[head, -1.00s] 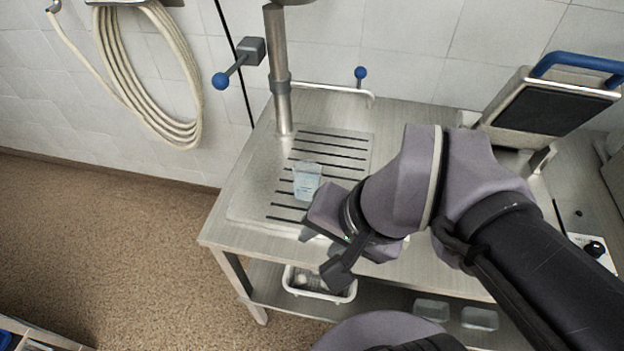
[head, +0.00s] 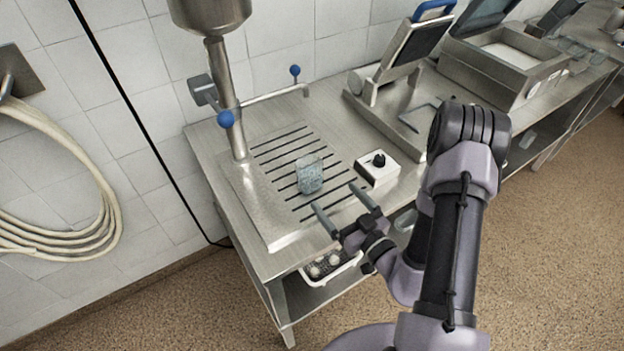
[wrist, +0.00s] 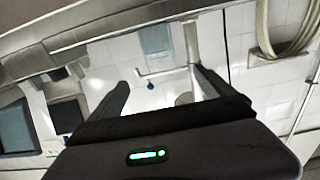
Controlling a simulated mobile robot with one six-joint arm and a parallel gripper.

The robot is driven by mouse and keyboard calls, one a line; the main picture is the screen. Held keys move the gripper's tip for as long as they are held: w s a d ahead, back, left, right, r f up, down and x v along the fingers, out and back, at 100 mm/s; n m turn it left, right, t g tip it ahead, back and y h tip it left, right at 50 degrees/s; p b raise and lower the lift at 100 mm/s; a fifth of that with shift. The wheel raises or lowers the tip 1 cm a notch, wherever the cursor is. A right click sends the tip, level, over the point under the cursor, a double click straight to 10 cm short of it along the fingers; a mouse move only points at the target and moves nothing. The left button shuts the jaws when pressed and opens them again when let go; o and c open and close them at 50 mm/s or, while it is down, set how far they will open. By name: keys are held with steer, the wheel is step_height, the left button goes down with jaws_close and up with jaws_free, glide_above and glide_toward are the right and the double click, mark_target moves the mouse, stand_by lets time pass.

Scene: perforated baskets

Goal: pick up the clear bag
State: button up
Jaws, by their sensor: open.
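The clear bag (head: 310,177) is a small, pale bluish, see-through pouch on the slotted drain area of the steel counter. It also shows in the wrist view as a pale patch (wrist: 156,42) near the top middle, beyond the fingertips. My gripper (head: 337,201) is open and empty at the counter's front side. Its two fingers point towards the bag, one on each side of its line, and appear apart from it. The fingers also show in the wrist view (wrist: 160,80) with a wide gap between them.
A white box with a black knob (head: 378,168) sits right of the bag. A steel column (head: 228,110) stands behind left. A press with a blue handle (head: 392,60) is at the back right. A white basket (head: 332,268) is on the shelf below.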

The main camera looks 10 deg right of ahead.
mark_target(311, 169)
steer(key=b+x, duration=0.2)
steer(key=x, duration=1.1)
steer(key=shift+w+a, duration=0.1)
steer(key=shift+r, duration=0.1)
steer(key=c, duration=1.6)
